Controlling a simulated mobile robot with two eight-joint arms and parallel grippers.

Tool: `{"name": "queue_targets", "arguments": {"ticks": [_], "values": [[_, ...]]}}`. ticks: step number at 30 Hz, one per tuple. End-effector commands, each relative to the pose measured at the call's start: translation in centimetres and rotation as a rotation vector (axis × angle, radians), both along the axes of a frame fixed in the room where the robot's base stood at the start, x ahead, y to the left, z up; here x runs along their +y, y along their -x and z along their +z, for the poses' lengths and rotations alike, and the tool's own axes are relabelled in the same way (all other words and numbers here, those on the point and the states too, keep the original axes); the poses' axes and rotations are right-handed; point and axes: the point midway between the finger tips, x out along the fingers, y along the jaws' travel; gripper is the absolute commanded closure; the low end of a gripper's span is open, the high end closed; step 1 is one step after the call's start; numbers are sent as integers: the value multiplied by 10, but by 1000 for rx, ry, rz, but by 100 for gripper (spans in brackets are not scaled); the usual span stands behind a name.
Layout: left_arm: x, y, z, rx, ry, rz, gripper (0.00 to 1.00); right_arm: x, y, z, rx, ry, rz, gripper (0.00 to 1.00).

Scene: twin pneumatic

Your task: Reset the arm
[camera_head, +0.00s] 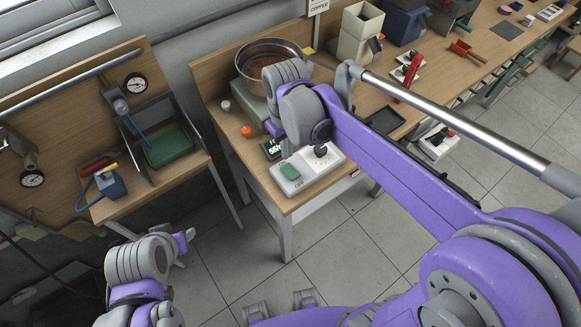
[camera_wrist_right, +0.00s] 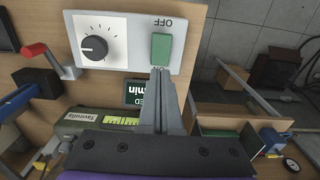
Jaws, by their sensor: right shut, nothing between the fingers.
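My right gripper (camera_wrist_right: 160,76) is shut and empty in the right wrist view. Its grey fingertips appear just below the green switch (camera_wrist_right: 161,47) of a white control box (camera_wrist_right: 125,63); I cannot tell whether they touch it. A dial with a black knob (camera_wrist_right: 95,48) is beside the switch. In the head view my purple right arm reaches in from the right, and its grey wrist hides the right fingers. The control box (camera_head: 318,173) lies at the table's near corner. My left gripper (camera_head: 185,240) shows small at lower left; its jaws are unclear.
A metal bowl (camera_head: 243,62) stands on a green-grey machine (camera_head: 255,105) close behind my right wrist. An orange item (camera_head: 246,131), a white jar (camera_head: 225,105) and a small display (camera_head: 272,148) are nearby. A left bench holds a green tray (camera_head: 168,147). Floor between benches is clear.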

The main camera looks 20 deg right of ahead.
Motion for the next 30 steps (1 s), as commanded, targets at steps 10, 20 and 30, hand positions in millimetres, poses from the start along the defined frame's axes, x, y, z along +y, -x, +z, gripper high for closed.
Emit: {"name": "queue_targets", "arguments": {"ticks": [10,20,30], "values": [[0,-5,12,-9,0,0,50,0,0,16,0,0,0,100],[0,-5,12,-9,0,0,50,0,0,16,0,0,0,100],[0,-5,12,-9,0,0,50,-22,36,16,-117,-19,-87,100]]}}
